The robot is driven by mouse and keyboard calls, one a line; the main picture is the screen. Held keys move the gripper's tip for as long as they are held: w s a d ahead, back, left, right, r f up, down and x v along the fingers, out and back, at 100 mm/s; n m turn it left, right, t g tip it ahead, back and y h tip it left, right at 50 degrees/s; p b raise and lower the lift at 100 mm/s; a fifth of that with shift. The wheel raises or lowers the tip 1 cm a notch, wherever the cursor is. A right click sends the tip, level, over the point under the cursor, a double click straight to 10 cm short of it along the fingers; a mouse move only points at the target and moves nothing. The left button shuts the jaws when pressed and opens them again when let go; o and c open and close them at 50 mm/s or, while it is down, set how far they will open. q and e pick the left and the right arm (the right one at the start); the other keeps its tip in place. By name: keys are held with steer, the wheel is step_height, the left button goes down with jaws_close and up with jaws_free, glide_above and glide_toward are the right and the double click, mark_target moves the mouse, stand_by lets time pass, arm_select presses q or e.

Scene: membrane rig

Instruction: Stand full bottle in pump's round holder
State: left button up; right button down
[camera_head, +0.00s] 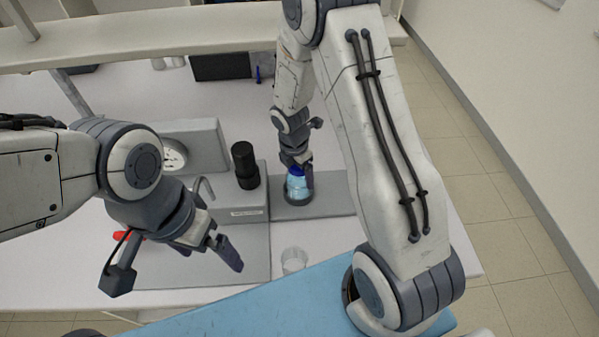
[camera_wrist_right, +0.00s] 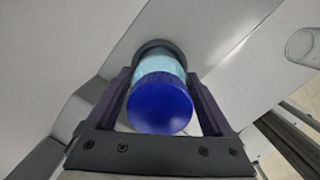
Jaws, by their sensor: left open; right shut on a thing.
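The bottle (camera_head: 297,183) has a blue cap and light blue liquid. It stands upright in the dark round holder (camera_head: 298,198) on the grey plate right of the pump (camera_head: 240,200). My right gripper (camera_head: 297,165) is shut on the bottle near its cap. In the right wrist view the blue cap (camera_wrist_right: 161,103) lies between the two fingers, with the dark holder ring (camera_wrist_right: 155,46) around the bottle's far end. Whether the bottle rests fully on the holder's floor is hidden. My left gripper (camera_head: 226,250) is open and empty over the grey base plate, left of the holder.
An empty clear beaker (camera_head: 294,260) stands in front of the holder, and also shows in the right wrist view (camera_wrist_right: 303,46). A black cylinder (camera_head: 244,165) rises from the pump block. A gauge (camera_head: 173,156) and a bent metal tube are behind my left gripper. A shelf spans the back.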

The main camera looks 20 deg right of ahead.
jaws_free()
steer(key=shift+r, duration=0.1)
steer(key=r, duration=0.3)
steer(key=r+b, duration=0.1)
steer(key=r, duration=0.3)
steer(key=a+r, duration=0.1)
steer(key=r, duration=0.2)
steer(key=shift+s+a+r, duration=0.1)
steer(key=shift+s+r, duration=0.05)
steer(key=shift+s, duration=0.05)
steer(key=f, duration=0.7)
steer(key=d+f+p, duration=0.1)
steer(key=f, duration=0.2)
steer(key=shift+w+d+f, duration=0.1)
steer(key=shift+w+f, duration=0.05)
steer(key=shift+w, duration=0.1)
steer(key=shift+r+p, duration=0.4)
steer(key=shift+r, duration=0.2)
